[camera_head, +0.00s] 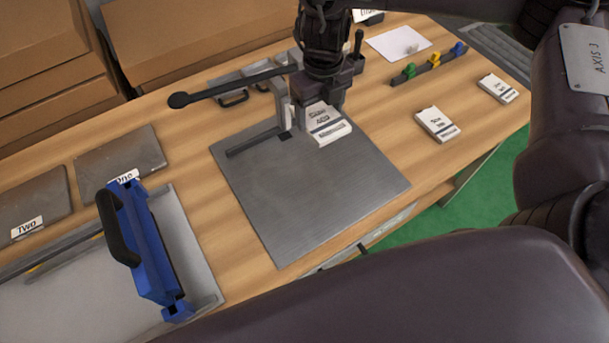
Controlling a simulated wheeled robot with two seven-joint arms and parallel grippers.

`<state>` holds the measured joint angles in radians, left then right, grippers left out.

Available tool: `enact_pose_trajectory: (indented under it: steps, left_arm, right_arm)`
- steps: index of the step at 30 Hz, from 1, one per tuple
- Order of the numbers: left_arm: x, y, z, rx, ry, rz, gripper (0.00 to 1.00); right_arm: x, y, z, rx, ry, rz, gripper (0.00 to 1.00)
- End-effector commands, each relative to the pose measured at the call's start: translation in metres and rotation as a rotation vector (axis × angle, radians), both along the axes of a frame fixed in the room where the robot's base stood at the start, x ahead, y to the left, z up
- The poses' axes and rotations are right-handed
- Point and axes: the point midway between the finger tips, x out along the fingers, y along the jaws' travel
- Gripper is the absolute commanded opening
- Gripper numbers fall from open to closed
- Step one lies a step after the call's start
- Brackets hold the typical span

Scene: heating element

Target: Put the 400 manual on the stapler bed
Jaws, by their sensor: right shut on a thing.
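The 400 manual (328,130), a small white booklet with dark print, is at the back of the stapler bed (315,195), a flat grey metal plate. My right gripper (322,100) comes down from above and is shut on the manual's back end. The manual's front end is over the plate, beside the stapler's upright; I cannot tell whether it touches the plate. The stapler's long black handle (225,88) reaches left from behind my gripper, and part of the stapler is hidden by it. My left gripper is not in view.
Two other white booklets lie to the right, one nearer (437,124) and one farther (497,88). A rack with coloured clips (430,66) and a paper sheet (398,43) are behind. A blue tool with a black handle (140,240) stands left. The front of the bed is clear.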

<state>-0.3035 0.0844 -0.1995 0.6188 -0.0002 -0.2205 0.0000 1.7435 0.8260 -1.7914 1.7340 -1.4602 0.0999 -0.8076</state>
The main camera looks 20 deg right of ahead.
Motion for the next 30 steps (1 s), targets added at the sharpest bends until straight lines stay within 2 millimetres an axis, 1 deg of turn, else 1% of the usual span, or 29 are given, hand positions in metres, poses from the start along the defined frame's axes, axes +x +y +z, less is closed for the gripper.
enact_pose_trajectory:
  steps: [1,6,10,13,16,19,22,27,30]
  left_arm:
    - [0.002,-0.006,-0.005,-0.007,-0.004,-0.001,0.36]
    - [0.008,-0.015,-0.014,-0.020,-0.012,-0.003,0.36]
    - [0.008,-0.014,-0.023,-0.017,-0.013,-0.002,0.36]
    - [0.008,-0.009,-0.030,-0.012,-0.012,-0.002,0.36]
    - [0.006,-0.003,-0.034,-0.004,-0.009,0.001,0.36]
    - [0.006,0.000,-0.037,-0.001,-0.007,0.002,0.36]
    - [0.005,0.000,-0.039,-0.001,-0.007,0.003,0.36]
    - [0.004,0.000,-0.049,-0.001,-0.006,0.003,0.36]
    - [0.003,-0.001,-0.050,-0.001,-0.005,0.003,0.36]
  right_arm:
    - [-0.002,-0.001,-0.017,0.001,0.008,-0.003,0.48]
    - [-0.002,0.000,-0.061,0.002,0.008,-0.002,0.48]
    - [-0.002,0.000,-0.094,0.002,0.007,-0.002,0.48]
    - [-0.002,0.000,-0.117,0.002,0.007,-0.002,0.48]
    - [-0.002,-0.001,-0.134,0.000,0.005,-0.002,0.48]
    - [-0.001,0.000,-0.142,0.001,0.002,0.001,0.48]
    - [-0.001,0.000,-0.148,0.001,0.002,0.001,0.48]
    - [-0.001,0.000,-0.175,0.001,0.004,-0.001,0.48]
    - [-0.001,0.000,-0.182,0.001,0.002,-0.001,0.48]
